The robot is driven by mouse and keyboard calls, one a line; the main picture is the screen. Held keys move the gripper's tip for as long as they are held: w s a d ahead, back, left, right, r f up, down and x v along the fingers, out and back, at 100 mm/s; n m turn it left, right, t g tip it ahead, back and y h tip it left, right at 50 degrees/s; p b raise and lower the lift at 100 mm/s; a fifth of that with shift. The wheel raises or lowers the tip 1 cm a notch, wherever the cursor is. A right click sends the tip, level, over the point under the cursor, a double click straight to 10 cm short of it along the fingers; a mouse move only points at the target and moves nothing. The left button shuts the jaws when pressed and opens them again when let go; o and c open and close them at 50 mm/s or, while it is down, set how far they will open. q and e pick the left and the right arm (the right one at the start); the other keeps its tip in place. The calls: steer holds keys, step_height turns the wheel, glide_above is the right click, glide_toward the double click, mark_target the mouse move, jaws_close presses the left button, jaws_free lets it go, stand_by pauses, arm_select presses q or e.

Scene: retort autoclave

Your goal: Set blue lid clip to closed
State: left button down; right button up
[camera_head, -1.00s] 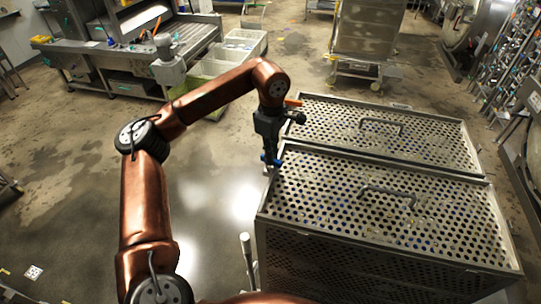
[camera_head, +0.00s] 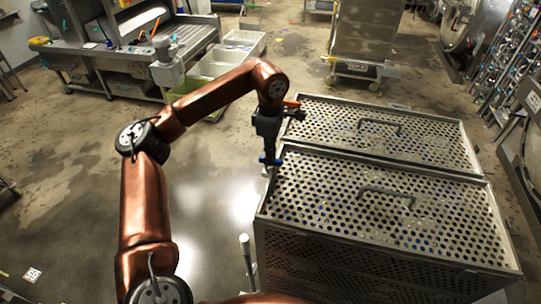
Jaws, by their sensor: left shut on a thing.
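The blue lid clip (camera_head: 273,161) is at the left edge of the perforated metal crates, near the seam between the two lids. My left gripper (camera_head: 268,158) points down over it and is shut on it. The fingers partly hide the clip, so its exact angle cannot be told. An orange clip (camera_head: 292,104) shows higher up, beside my left wrist at the far crate's corner. My right gripper is not in view.
The near crate lid (camera_head: 330,215) and far crate lid (camera_head: 420,138) are down, each with a handle. A metal cart (camera_head: 362,50) stands behind. Grey and green bins (camera_head: 215,69) stand back left. The floor left of the crates is clear.

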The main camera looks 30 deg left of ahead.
arm_select(q)
steer(key=c, duration=2)
jaws_free()
steer(key=shift+o, duration=0.2)
step_height(320, 180, up, 12)
